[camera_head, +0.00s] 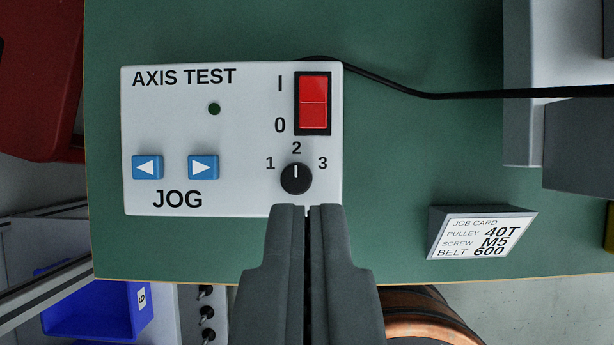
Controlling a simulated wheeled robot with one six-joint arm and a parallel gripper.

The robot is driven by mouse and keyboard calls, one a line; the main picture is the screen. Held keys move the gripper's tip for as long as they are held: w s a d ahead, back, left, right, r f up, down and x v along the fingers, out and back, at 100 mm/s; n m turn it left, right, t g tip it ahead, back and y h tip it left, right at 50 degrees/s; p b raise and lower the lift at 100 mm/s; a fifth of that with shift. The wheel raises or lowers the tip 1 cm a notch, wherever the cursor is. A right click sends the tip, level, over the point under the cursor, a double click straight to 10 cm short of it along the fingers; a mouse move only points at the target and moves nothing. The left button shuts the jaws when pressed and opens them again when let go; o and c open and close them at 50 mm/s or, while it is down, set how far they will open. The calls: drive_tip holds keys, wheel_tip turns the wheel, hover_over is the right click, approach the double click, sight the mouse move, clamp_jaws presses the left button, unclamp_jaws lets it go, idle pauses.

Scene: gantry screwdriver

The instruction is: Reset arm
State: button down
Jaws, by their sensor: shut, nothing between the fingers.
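My gripper (308,209) shows at the bottom middle, its two dark fingers side by side, shut and empty. Its tips overlap the lower edge of a white control box (245,190) marked AXIS TEST. The box carries a black knob (296,179) with its white mark at 2, just above the fingertips in the picture. A red rocker switch (313,102) between I and 0 is above the knob. Two blue JOG arrow buttons, left (147,167) and right (203,167), are on the left. A small dark green lamp (214,109) looks unlit. Whether the fingers touch the box, I cannot tell.
The box lies on a green tabletop (400,170). A black cable (440,96) runs right from it. A job card (482,236) reads 40T, M5, 600. Grey blocks (550,60) stand at the right. A blue bin (95,310) and a copper-coloured round thing (430,325) are beyond the table's edge.

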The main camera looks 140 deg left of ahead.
drive_tip(key=s+a+r+n+t+y, duration=0.1)
drive_tip(key=s+a+r+t, duration=0.3)
drive_tip(key=s, duration=0.5)
drive_tip(key=s+a+r+n+t+y, duration=0.1)
drive_tip(key=s+a+r+n+t, duration=0.2)
drive_tip(key=s+a+r, duration=0.4)
drive_tip(key=s+a+r+n+t+y, duration=0.1)
drive_tip(key=s+a+r+t, duration=0.4)
drive_tip(key=s, duration=0.8)
drive_tip(key=shift+s+a+r+n+t, duration=0.3)
drive_tip(key=shift+n+t, duration=0.2)
drive_tip(key=shift+n, duration=0.4)
